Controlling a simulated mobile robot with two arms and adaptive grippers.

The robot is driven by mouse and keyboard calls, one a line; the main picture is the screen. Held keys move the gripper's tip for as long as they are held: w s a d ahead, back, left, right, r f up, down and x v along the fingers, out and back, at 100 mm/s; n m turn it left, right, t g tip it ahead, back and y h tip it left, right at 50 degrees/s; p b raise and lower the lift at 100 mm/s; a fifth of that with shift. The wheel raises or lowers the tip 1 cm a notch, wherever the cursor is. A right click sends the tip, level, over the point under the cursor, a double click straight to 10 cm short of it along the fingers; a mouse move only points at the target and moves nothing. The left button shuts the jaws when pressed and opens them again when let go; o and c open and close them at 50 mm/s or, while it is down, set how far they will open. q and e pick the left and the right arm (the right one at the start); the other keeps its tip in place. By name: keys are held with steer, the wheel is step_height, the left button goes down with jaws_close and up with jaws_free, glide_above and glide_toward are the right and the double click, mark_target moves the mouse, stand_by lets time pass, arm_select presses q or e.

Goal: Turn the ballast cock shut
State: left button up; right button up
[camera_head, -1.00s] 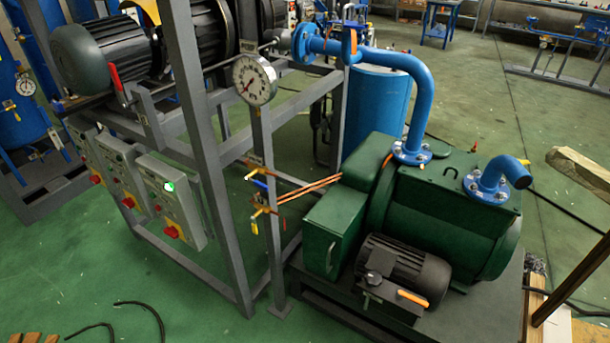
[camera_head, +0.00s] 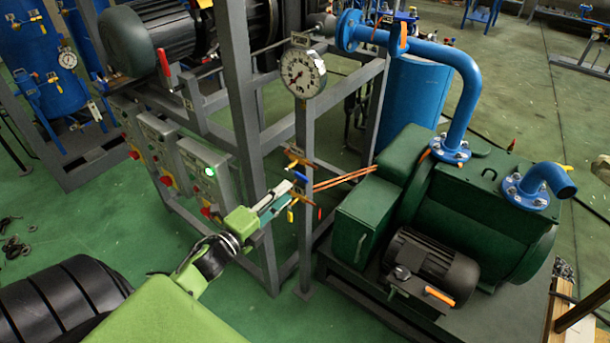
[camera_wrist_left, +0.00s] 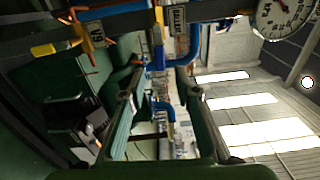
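Two small cocks sit on the grey post below the gauge. The upper cock (camera_head: 295,158) has orange and yellow parts, with a blue part (camera_head: 300,177) just below it. The lower cock (camera_head: 291,214) has a yellow body, partly hidden behind my gripper. My left gripper (camera_head: 282,192) reaches the post at the lower cock's height. In the left wrist view its two fingers (camera_wrist_left: 158,115) are apart with nothing between them; the cocks lie off along the top edge. My right gripper is not in view.
A dial gauge (camera_head: 303,73) is above on the post (camera_head: 305,130). Thin copper-coloured lines (camera_head: 345,178) run to the green pump (camera_head: 440,200) at right. Switch boxes (camera_head: 205,175) hang on the frame at left. Green floor lies open in front.

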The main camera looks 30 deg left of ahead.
mark_target(301, 179)
arm_select(q)
steer(key=w, duration=0.3)
steer(key=w+p, duration=0.1)
steer(key=w, duration=0.4)
steer(key=shift+w+d, duration=0.3)
steer(key=shift+w, duration=0.05)
jaws_close()
